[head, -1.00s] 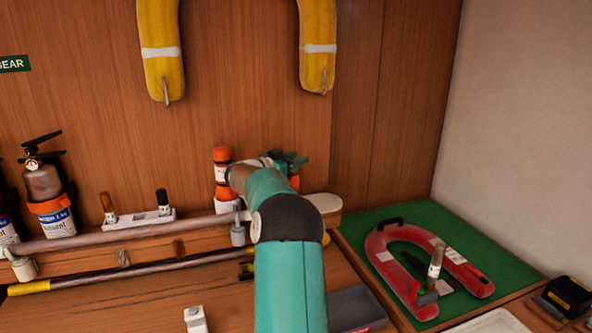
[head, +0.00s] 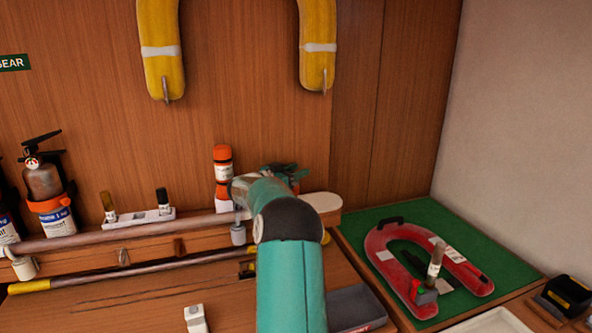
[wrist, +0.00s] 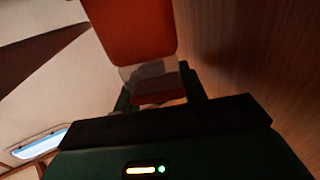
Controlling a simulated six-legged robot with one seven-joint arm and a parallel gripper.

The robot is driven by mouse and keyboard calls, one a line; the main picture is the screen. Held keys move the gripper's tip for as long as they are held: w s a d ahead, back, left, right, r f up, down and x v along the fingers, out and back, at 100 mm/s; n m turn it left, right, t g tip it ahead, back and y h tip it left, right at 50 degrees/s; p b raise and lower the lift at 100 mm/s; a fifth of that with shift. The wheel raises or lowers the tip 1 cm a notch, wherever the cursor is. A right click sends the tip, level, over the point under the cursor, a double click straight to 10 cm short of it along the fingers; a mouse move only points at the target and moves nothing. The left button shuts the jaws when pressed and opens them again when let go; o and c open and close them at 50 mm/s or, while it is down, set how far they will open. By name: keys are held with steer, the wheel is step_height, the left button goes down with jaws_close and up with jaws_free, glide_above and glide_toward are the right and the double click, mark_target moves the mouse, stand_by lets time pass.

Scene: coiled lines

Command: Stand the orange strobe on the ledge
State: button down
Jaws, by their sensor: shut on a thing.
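The orange strobe (wrist: 135,40) shows in the wrist view as an orange body with a clear, whitish band at its jaw end. My gripper (wrist: 155,100) is shut on it at that band. In the head view my gripper (head: 284,171) is over the right part of the ledge (head: 323,202), close to the back wall. There my arm hides the held strobe and its lower end, so I cannot tell whether it touches the ledge.
A white holder (head: 140,217) with two small bottles is further left, beside a fire extinguisher (head: 45,185). A red horseshoe float (head: 390,268) lies on a green mat (head: 490,258) at right.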

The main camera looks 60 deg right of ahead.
steer(key=c, duration=0.8)
jaws_free()
steer(key=shift+r, duration=0.3)
steer(key=v, duration=0.7)
steer(key=shift+a+r, duration=0.25)
steer(key=shift+r, duration=0.05)
steer(key=shift+w, duration=0.1)
steer(key=shift+r, duration=0.1)
